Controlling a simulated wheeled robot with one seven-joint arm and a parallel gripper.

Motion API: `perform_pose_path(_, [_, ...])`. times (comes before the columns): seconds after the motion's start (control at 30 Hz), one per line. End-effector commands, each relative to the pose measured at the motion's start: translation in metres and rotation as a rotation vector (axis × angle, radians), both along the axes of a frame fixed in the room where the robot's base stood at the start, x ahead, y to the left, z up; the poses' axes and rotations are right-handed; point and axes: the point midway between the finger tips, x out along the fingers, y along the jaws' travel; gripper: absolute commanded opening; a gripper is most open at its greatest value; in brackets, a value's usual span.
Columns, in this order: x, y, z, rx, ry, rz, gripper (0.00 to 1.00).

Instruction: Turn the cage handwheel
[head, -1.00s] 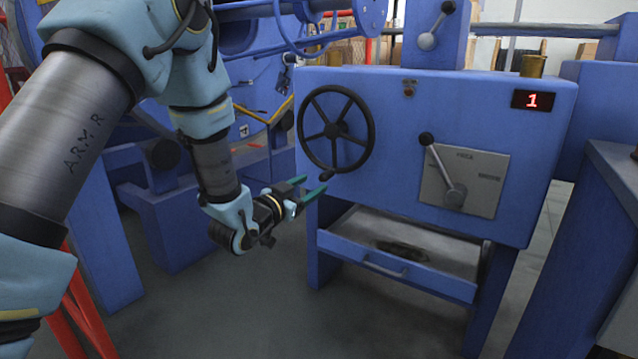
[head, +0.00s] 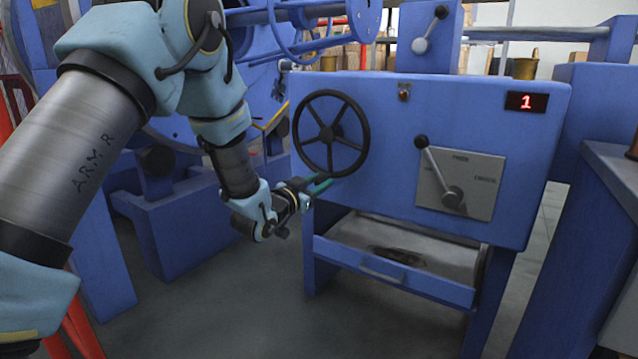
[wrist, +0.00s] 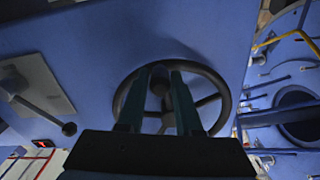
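The black cage handwheel (head: 332,95) is mounted upright on the front left of the blue cabinet. It has a round rim, several spokes and a hub, and it also shows in the wrist view (wrist: 228,105). My gripper (head: 325,182) is at the lower rim of the wheel, its green fingers pointing at it. In the wrist view the two fingers (wrist: 164,72) are apart, with a dark rounded knob (wrist: 160,85) between them, probably the wheel's handle. I cannot tell whether they touch it. In the head view the fingers hide the handle.
The blue cabinet (head: 400,100) carries a lever (head: 437,170) on a grey plate and a red display (head: 525,102) reading 1. Below is a tray with a handle (head: 385,268). Blue machine frames stand at left and right. The grey floor in front is clear.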

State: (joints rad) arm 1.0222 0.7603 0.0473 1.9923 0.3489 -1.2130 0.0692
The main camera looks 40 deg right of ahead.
Motion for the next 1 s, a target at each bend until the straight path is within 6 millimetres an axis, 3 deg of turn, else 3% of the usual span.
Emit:
perform_pose_path(0.03, [0.0000, 0.0001, 0.0000, 0.000, 0.000, 0.000, 0.27])
perform_pose_path(0.3, [0.0000, 0.0001, 0.0000, 0.000, 0.000, 0.000, 0.00])
perform_pose_path(1.0, [0.0001, 0.0003, -0.0002, 0.000, 0.000, 0.000, 0.00])
